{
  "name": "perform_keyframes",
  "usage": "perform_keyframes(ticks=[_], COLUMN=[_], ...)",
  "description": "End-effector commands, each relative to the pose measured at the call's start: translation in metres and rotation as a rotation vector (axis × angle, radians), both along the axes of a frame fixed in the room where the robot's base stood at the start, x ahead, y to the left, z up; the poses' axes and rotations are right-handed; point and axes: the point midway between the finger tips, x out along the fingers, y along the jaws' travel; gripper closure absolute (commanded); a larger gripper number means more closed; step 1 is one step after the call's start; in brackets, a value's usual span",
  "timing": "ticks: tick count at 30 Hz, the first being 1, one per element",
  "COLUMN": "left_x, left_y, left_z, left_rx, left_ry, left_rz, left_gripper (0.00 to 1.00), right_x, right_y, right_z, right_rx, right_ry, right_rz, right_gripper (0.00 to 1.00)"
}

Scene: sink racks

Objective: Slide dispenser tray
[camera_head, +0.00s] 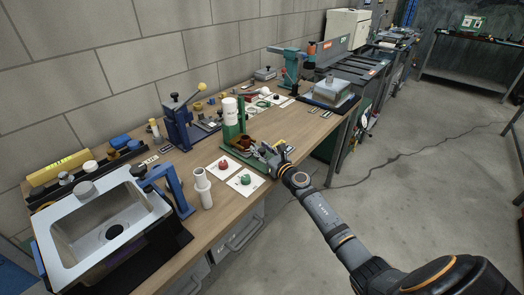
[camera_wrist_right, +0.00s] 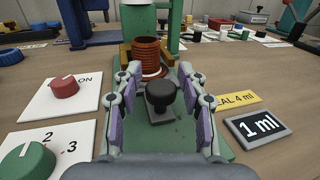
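The green dispenser stand (camera_head: 233,130) with a white cylinder (camera_head: 229,110) stands on the wooden bench. In the right wrist view, a black knob (camera_wrist_right: 160,97) sits on the dispenser's green tray (camera_wrist_right: 178,132), at the front of the stand. A copper-coloured ribbed cup (camera_wrist_right: 150,57) stands behind the knob, under the white cylinder, between brass-coloured blocks. My right gripper (camera_wrist_right: 160,84) is open, its purple-padded fingers on either side of the knob with a gap to each. It also shows in the head view (camera_head: 270,155) at the dispenser's front. My left gripper is out of view.
A red dial (camera_wrist_right: 65,87) and a green dial (camera_wrist_right: 27,163) on white cards lie left of the gripper. A "1 ml" sign (camera_wrist_right: 258,127) and yellow label (camera_wrist_right: 240,100) lie right. A sink (camera_head: 105,228) and white bottle (camera_head: 203,188) stand further left.

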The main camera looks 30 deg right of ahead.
Motion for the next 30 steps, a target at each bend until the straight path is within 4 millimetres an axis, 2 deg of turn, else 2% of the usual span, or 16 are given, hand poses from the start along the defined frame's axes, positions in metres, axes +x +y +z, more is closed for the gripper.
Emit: perform_keyframes(ticks=[11,19,24,30], left_x=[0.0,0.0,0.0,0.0], left_y=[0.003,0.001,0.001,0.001], left_z=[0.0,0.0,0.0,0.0], left_rx=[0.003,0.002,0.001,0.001], left_ry=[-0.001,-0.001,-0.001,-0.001], left_rz=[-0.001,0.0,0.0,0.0], left_gripper=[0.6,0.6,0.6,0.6], right_x=[-0.005,-0.055,-0.07,-0.075], right_y=[-0.001,-0.007,-0.009,-0.01], right_z=[-0.001,-0.002,-0.001,-0.001], right_rx=[-0.001,-0.002,-0.001,0.001], right_ry=[0.002,0.003,0.001,0.002], right_rz=[0.0,0.002,0.0,0.0], right_gripper=[0.48,0.48,0.48,0.48])
